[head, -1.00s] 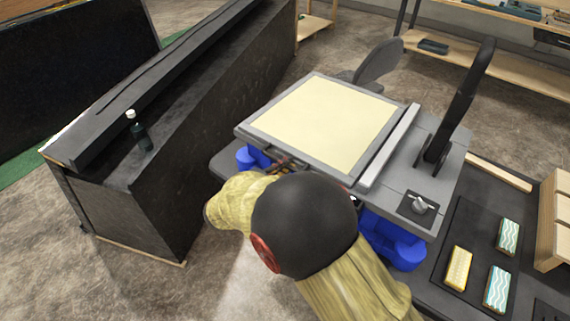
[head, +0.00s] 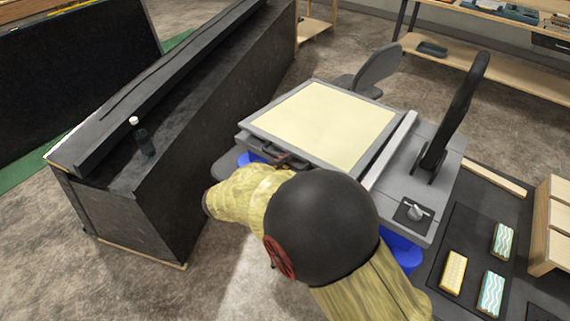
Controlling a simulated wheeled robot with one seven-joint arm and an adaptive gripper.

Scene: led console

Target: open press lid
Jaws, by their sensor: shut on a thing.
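The press lid (head: 325,120) is a flat cream panel in a grey frame, on top of the grey press body (head: 425,170) with blue parts below. Along its near left edge is a dark handle area (head: 262,148). My gripper (head: 283,160) is at this front edge, shut on the lid's handle, though my yellow-covered arm and its black round joint hide most of it. The lid looks close to level, with its front edge slightly above the body.
A black upright lever-like arm (head: 455,115) and a small knob (head: 415,211) are on the press's right side. Patterned blocks (head: 492,292) lie on a dark tray at right. A long black counter (head: 150,170) with a bottle (head: 142,138) stands left.

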